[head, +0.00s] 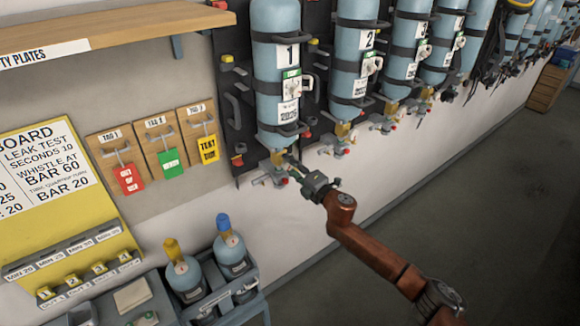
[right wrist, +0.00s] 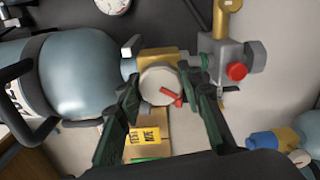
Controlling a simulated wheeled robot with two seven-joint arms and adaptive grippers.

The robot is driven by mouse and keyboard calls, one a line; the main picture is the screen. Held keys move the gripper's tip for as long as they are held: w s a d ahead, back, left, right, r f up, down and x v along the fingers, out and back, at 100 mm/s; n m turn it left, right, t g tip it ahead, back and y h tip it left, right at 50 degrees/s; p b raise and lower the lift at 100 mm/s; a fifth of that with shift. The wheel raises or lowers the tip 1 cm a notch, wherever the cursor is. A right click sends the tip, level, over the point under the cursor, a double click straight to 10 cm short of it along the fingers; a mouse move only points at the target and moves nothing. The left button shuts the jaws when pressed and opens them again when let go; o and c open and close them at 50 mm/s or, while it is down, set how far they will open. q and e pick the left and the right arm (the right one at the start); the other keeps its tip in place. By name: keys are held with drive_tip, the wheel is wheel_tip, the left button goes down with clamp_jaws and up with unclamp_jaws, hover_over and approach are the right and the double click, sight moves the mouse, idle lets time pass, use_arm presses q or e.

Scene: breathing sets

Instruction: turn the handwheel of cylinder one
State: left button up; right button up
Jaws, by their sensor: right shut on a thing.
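Cylinder one (head: 276,75) is a blue-grey bottle hung valve-down on the dark rack, with a white "1" label. Its brass valve (head: 278,157) is at the lower end. In the right wrist view, the handwheel (right wrist: 155,84) is a pale round disc with a red mark. It sits by the brass valve body (right wrist: 162,60), beside the cylinder's rounded end (right wrist: 85,72). My right gripper (head: 294,168) reaches the valve from the lower right. Its green fingers (right wrist: 158,86) are shut on the handwheel, one on each side. In the head view the handwheel is hard to make out. My left gripper is out of view.
A grey block with a red knob (right wrist: 237,72) is close beside the right finger. More cylinders (head: 358,50) hang along the wall to the right. Two small bottles (head: 232,256) stand in a rack below left. Tag boards (head: 160,147) are on the wall. Floor at right is clear.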

drive_tip(key=n, duration=0.4)
drive_tip(key=shift+f, duration=0.1)
drive_tip(key=shift+n+b, duration=0.35)
drive_tip(key=shift+n, duration=1.15)
drive_tip(key=o, duration=1.2)
drive_tip(key=shift+c, duration=0.2)
drive_tip(key=v, duration=1.2)
